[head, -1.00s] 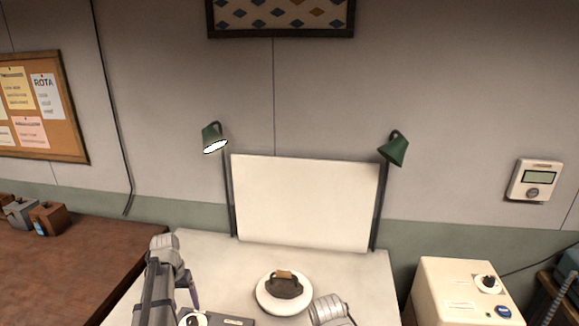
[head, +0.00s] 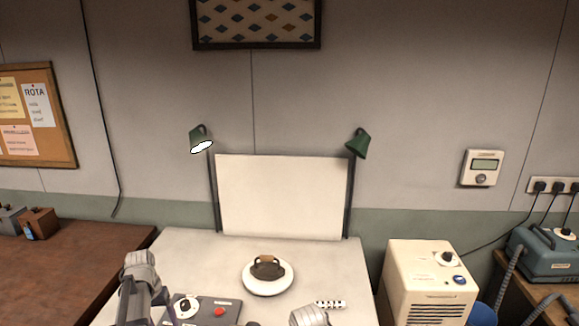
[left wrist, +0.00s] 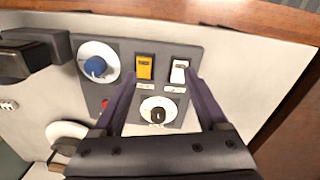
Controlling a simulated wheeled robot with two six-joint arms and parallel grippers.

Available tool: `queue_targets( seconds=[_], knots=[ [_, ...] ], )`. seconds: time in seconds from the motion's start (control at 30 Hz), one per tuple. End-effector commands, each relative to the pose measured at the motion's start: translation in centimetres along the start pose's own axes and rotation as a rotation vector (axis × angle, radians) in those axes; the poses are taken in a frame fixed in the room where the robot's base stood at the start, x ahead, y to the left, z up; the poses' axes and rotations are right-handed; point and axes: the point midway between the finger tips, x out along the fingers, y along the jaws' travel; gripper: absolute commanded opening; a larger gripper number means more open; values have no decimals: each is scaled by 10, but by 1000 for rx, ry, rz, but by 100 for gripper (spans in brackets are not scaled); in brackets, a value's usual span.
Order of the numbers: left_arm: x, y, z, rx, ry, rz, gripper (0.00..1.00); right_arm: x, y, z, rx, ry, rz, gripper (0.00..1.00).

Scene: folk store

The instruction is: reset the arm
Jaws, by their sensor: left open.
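A dark object (head: 267,268) sits on a round white plate (head: 250,284) on the white table (head: 180,250). A white board (head: 285,195) stands behind, with green lamps (head: 200,140) (head: 358,143). A cream box (head: 425,282) is at right, a brown table (head: 65,265) at left.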

Motion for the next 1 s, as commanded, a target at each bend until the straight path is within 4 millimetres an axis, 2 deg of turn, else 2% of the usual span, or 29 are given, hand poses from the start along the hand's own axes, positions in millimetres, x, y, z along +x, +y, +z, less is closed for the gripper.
queue_targets(
  seconds=[0.27, 0.47, 0.73, 0.9, 0.93, 1.0],
  knots=[
    [2, 33, 17, 19, 7, -9, 76, 0, 0, 0, 0, 0, 0, 0],
    [4, 68, 36, 39, 17, -19, 76, 0, 0, 0, 0, 0, 0, 0],
    [7, 140, 90, 88, 43, -36, 76, 0, 0, 0, 0, 0, 0, 0],
    [10, 195, 148, 141, 68, -49, 76, 0, 0, 0, 0, 0, 0, 0],
    [10, 206, 144, 173, 53, -58, 76, 0, 0, 0, 0, 0, 0, 0],
    [12, 228, 155, 240, 27, -79, 76, 0, 0, 0, 0, 0, 0, 0]
  ],
)
